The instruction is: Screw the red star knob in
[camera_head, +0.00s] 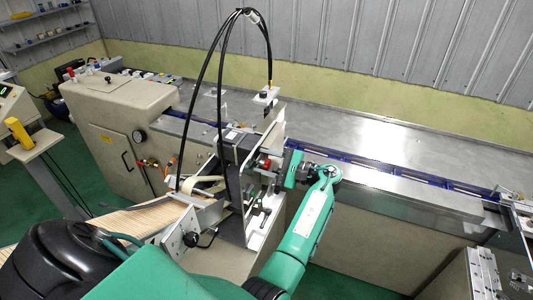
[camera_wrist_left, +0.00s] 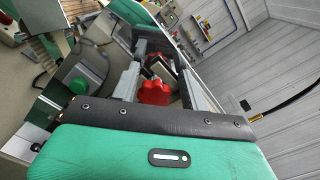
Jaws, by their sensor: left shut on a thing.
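The red star knob (camera_wrist_left: 154,92) shows in the left wrist view between the two grey fingers of my left gripper (camera_wrist_left: 157,80). The fingers are shut on it, and its lobed red face is turned toward the wrist. In the head view, my green left arm reaches up to the right side of the wrapper machine (camera_head: 262,212), where the left gripper (camera_head: 272,164) meets it. A small red part (camera_head: 265,164) shows there, mostly hidden by the gripper. How deep the knob's thread sits is hidden. My right gripper is not in either view.
Black cables (camera_head: 220,75) arch over the machine close to my left arm. A long steel table (camera_head: 385,150) with a blue rail runs to the right. A beige cabinet (camera_head: 110,150) stands at the left. Green floor (camera_head: 345,283) is open at the front.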

